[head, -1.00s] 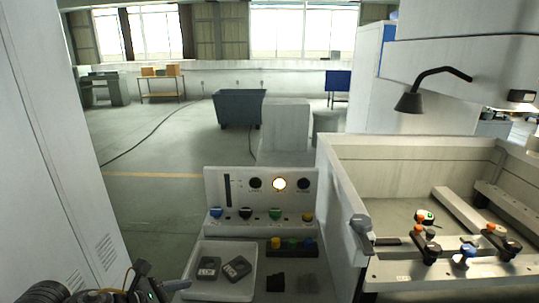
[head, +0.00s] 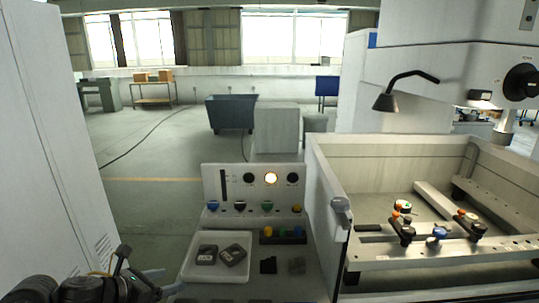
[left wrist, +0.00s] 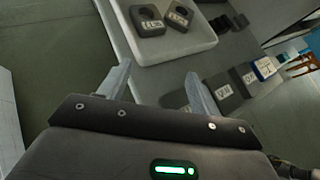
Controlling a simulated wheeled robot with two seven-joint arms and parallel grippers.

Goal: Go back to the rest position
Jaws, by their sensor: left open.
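My left gripper (head: 160,281) is low at the left of the head view, just left of a white tray. In the left wrist view the gripper (left wrist: 157,82) shows its two pale fingers apart with nothing between them. The white tray (head: 190,272) holds two dark blocks (head: 233,254) and stands on the bench; it also shows in the left wrist view (left wrist: 190,50). My right gripper is not in view.
A control panel (head: 222,190) with a lit lamp stands behind the tray. Dark pieces (head: 268,265) lie right of it. A machine trough (head: 330,205) with clamps (head: 402,227) fills the right. A tall white cabinet (head: 45,140) stands close on the left. Open floor (head: 150,205) lies between.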

